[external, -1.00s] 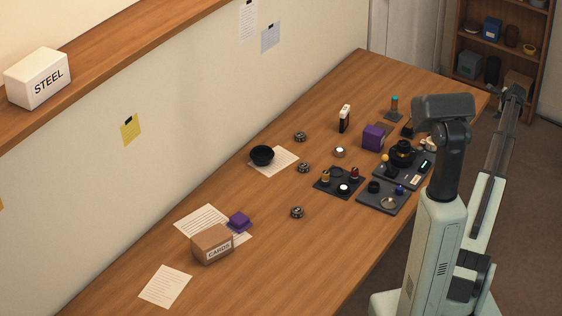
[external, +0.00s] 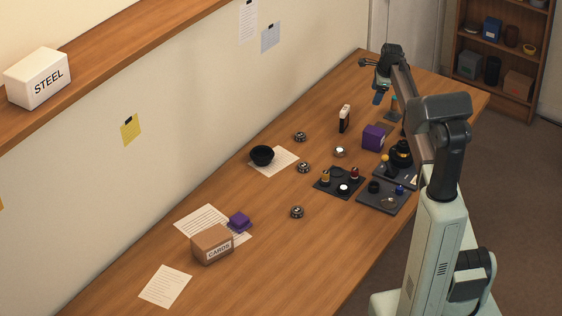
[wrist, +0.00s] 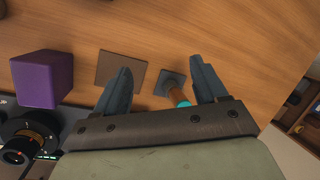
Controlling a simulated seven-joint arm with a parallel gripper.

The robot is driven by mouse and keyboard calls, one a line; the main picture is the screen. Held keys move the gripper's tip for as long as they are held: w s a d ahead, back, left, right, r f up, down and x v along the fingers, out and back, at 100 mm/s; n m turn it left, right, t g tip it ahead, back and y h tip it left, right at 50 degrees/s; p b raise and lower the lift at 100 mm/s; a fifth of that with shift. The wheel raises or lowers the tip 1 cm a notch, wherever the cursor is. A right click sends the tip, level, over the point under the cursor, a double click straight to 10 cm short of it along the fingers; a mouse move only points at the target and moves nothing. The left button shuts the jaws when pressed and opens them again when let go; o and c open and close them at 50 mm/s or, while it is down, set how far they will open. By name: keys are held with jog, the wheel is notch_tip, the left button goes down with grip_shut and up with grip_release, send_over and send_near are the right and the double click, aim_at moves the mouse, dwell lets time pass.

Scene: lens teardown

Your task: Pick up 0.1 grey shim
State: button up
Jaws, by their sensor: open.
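I cannot pick out the 0.1 grey shim for certain. Three small dark grey round pieces lie apart on the table in the external view: one near the middle (external: 300,136), one beside the paper with the black bowl (external: 303,167), and one nearer the front (external: 297,211). Their markings are too small to read. My gripper (external: 379,86) is raised over the far part of the table. In the wrist view my gripper (wrist: 160,66) is open, with nothing held between its fingers. None of the round pieces shows there.
A teal-topped post (wrist: 181,97) stands on a dark square base below my fingers. A purple box (wrist: 41,80) is to the left. Dark trays (external: 376,206) with small parts lie near my arm. A black bowl (external: 262,155) and a cards box (external: 212,244) stand along the wall side.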

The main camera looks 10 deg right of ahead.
jog(key=s+a+r+g, duration=0.1)
jog(key=a+r+g, duration=0.1)
jog(key=a, duration=1.3)
jog(key=r+n+g+h, duration=0.1)
send_over(299, 135)
notch_tip(299, 135, down, 13)
jog(key=shift+w+d, duration=0.1)
jog(key=shift+c, duration=0.4)
jog(key=c, duration=1.1)
